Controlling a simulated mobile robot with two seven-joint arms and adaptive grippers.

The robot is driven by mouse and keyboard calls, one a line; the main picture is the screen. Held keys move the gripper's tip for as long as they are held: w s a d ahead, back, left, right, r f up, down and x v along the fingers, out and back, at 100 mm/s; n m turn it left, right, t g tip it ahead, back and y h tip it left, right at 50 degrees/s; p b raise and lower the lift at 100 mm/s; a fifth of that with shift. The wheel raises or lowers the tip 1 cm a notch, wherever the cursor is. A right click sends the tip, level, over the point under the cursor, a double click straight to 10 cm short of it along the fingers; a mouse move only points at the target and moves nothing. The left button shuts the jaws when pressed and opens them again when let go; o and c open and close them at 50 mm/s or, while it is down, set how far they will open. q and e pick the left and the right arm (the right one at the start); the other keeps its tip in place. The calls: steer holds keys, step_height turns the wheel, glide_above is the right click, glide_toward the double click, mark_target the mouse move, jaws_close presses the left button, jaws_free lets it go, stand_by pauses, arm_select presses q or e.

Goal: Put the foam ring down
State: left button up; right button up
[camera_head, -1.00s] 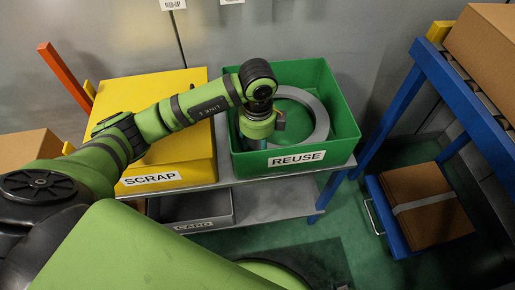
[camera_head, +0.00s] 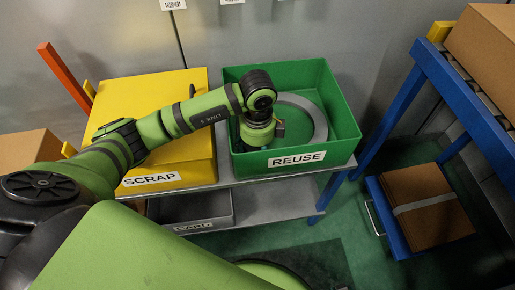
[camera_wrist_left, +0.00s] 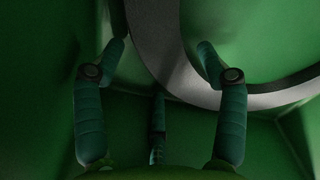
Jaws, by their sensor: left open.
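The foam ring (camera_head: 320,122) is a wide grey ring inside the green REUSE bin (camera_head: 343,150). It appears to lie flat and low in the bin; its left part is hidden behind my arm. My left gripper (camera_head: 256,146) reaches down into the left side of the bin, its fingertips hidden in the head view. In the left wrist view, the fingers of my left gripper (camera_wrist_left: 162,48) are spread apart, with the band of the ring (camera_wrist_left: 158,40) passing between them. I cannot tell whether any finger touches it.
A yellow SCRAP bin (camera_head: 190,157) stands left of the green bin on a grey shelf unit (camera_head: 235,184). A grey bin (camera_head: 190,211) sits below. On the right stand a blue rack (camera_head: 400,105) and a low blue cart with flat cardboard (camera_head: 420,190).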

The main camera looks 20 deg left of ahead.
arm_select(q)
step_height(320, 180, up, 12)
steer(key=p, duration=0.1)
stand_by(0.5)
